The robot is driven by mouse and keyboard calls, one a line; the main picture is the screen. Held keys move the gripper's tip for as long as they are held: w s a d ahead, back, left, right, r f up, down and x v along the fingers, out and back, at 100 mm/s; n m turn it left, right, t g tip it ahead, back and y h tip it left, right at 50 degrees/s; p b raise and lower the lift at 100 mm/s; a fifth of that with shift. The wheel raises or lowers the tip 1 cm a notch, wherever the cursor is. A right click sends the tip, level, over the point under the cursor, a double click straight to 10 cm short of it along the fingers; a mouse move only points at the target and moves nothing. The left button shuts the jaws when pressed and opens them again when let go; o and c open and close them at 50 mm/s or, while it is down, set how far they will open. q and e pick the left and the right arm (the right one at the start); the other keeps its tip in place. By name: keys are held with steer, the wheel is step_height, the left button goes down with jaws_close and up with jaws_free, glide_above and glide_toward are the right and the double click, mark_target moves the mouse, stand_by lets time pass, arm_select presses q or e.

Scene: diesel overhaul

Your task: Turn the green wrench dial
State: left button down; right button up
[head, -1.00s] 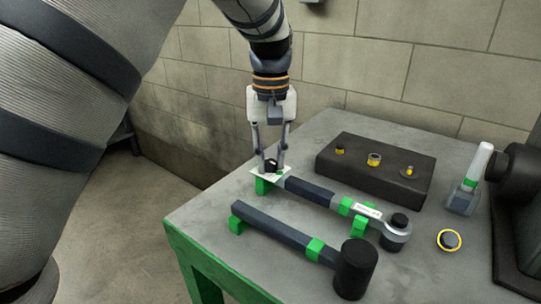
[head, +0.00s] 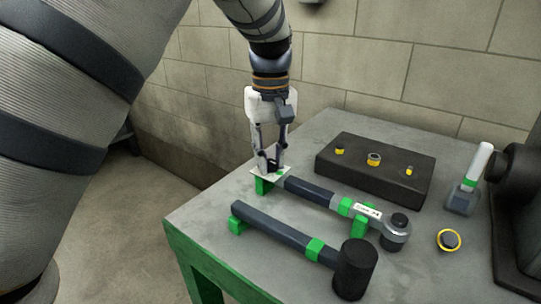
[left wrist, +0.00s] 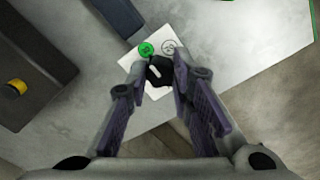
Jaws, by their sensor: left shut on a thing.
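The dial is a black knob (left wrist: 157,72) with a white pointer mark, seen in the left wrist view on a white plate (left wrist: 131,66). The plate bears a green round mark (left wrist: 146,50) and a grey round symbol beside it. In the head view the plate (head: 257,173) sits at the handle end of the torque wrench (head: 310,191), above a green support (head: 264,186). My left gripper (head: 271,168) points down, its fingertips shut on the knob from both sides. The fingers mostly hide the knob in the head view. My right gripper is not in view.
A mallet (head: 354,268) lies in front of the wrench. A dark block (head: 376,171) with several yellow-ringed pieces stands behind it. A yellow-ringed cap (head: 449,240) and a white-handled tool (head: 475,179) are at the right. The grey tabletop's left corner (head: 205,212) is clear.

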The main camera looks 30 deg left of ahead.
mark_target(270, 162)
arm_select(q)
steer(key=c, duration=1.4)
jaws_free()
steer(key=shift+r, duration=0.1)
step_height(270, 162, up, 12)
steer(key=shift+f, duration=0.1)
